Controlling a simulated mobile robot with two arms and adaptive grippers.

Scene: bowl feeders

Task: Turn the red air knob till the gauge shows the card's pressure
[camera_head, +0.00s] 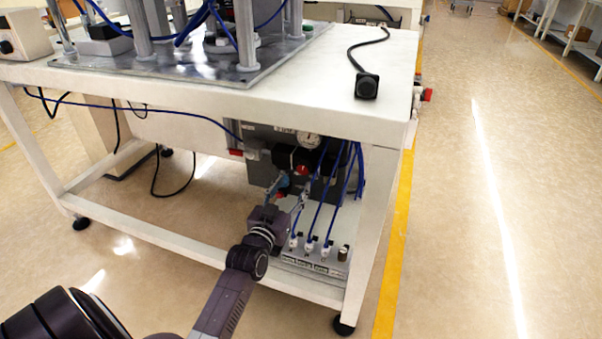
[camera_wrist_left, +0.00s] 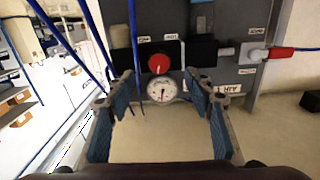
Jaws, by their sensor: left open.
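The red air knob (camera_wrist_left: 158,64) sits on a black regulator on the grey panel under the bench. In the head view the knob (camera_head: 302,170) shows below the gauge. The round white gauge (camera_wrist_left: 162,90) is beside the knob; its face also shows in the head view (camera_head: 308,140), but I cannot read its value. My left gripper (camera_head: 292,190) is open in front of the panel. In the left wrist view its fingers (camera_wrist_left: 162,84) stand wide apart, with the knob and gauge seen between them and nothing held. I cannot make out a pressure card; only small unreadable labels show. My right gripper is not in view.
Blue air tubes (camera_head: 321,200) hang close right of my left gripper, down to a white fitting block (camera_head: 318,262). The bench top (camera_head: 300,95) overhangs the panel. A red-ended valve (camera_wrist_left: 290,52) is at the panel's side. A black box (camera_head: 367,86) lies on the bench.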

